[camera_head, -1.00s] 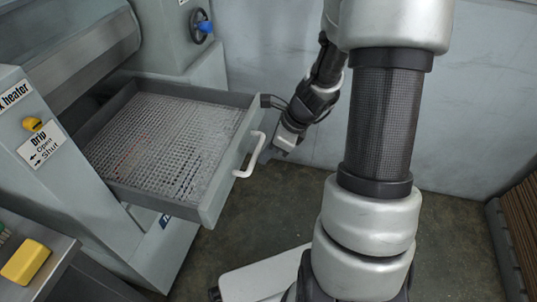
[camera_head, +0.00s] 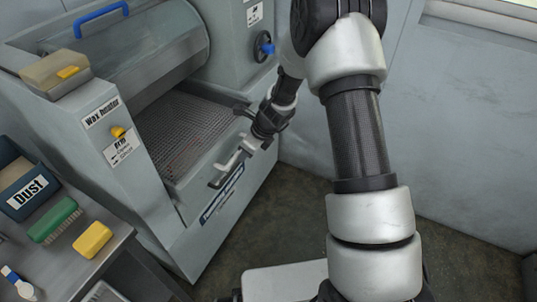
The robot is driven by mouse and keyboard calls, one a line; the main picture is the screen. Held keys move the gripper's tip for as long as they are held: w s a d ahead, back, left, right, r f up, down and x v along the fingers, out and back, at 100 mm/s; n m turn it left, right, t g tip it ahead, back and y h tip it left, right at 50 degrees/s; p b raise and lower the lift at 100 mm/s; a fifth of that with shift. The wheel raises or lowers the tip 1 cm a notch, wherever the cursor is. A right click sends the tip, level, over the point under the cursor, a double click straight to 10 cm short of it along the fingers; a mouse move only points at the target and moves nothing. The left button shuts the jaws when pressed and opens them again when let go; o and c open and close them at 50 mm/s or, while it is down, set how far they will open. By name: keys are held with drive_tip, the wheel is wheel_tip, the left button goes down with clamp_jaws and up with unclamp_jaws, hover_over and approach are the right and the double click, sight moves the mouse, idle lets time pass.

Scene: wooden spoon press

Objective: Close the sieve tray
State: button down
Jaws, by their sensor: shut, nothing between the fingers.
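The sieve tray (camera_head: 172,137), with a grey rim and a mesh floor, sits in the opening of the grey press, under the drum. Its front panel lies near the press's front face, with part of the mesh showing. Its pale handle (camera_head: 226,170) is on the front panel. My gripper (camera_head: 246,147) is shut and empty at the right end of the tray front, close to the handle. Whether it touches the handle or the panel is hard to tell. The tray's back end is hidden under the drum.
A yellow drip lever (camera_head: 118,132) and a blue-handled wheel (camera_head: 264,47) are on the press. A side bench at left holds a dust box (camera_head: 28,190), a green brush (camera_head: 55,220) and a yellow block (camera_head: 92,240). Open floor lies right of the press.

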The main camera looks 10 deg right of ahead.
sight(226, 152)
drive_tip(key=w+a+p, duration=0.1)
drive_tip(key=a, duration=0.1)
drive_tip(key=w+a+p, duration=0.1)
drive_tip(key=w+a, duration=0.1)
drive_tip(key=shift+w+a+r, duration=0.1)
drive_tip(key=shift+w+a, duration=0.1)
drive_tip(key=shift+a, duration=0.15)
drive_tip(key=shift+w+a, duration=0.1)
